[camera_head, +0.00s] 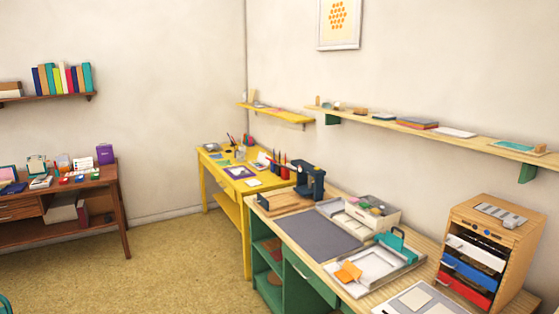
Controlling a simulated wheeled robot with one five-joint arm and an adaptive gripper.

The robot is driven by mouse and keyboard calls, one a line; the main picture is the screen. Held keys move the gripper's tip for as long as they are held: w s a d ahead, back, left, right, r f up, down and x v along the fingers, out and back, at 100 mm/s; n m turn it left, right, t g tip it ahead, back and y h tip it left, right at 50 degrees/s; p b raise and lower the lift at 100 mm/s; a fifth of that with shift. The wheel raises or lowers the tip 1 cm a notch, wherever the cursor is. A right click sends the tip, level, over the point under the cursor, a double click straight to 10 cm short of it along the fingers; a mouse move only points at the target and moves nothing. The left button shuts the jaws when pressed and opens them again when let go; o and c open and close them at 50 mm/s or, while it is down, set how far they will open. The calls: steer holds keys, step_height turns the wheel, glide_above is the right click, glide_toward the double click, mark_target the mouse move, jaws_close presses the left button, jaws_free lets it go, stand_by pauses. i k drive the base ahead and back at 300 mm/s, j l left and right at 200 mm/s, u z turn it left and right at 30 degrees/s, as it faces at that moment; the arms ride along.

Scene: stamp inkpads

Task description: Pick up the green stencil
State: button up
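I cannot tell for sure which thing is the green stencil. A teal-green flat piece (517,146) lies on the right end of the long wall shelf (470,139). A small green flat piece (224,162) lies on the yellow table (206,159) near the corner. My gripper is not in view.
The bench also holds a grey mat (316,230), a dark press-like device (311,180) and a wooden drawer cabinet (496,246) at right. A brown desk (60,185) with small boxes stands at left. The carpeted floor (165,255) between is clear.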

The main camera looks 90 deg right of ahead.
mark_target(225, 162)
steer(key=z, duration=2.55)
